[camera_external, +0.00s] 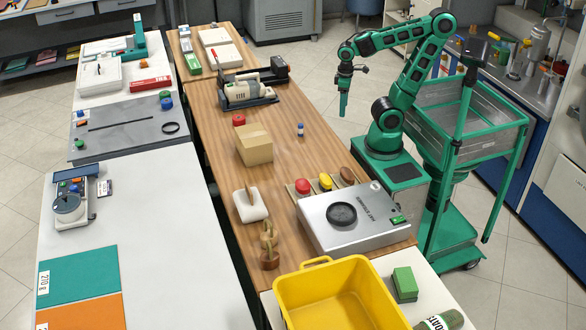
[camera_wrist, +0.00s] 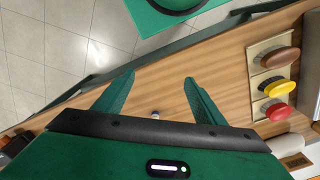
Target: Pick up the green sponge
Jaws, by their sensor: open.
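The green sponge (camera_external: 404,281) is a block lying on the white surface at the front right in the external view, just right of the yellow bin and in front of the silver stirrer. It does not show in the wrist view. My gripper (camera_external: 344,112) hangs high at the upper middle, far behind the sponge and above the table's far side.
The yellow bin (camera_external: 325,262) and the silver stirrer (camera_external: 325,239) stand close around the sponge. A cardboard box (camera_external: 254,145) stands mid-table.

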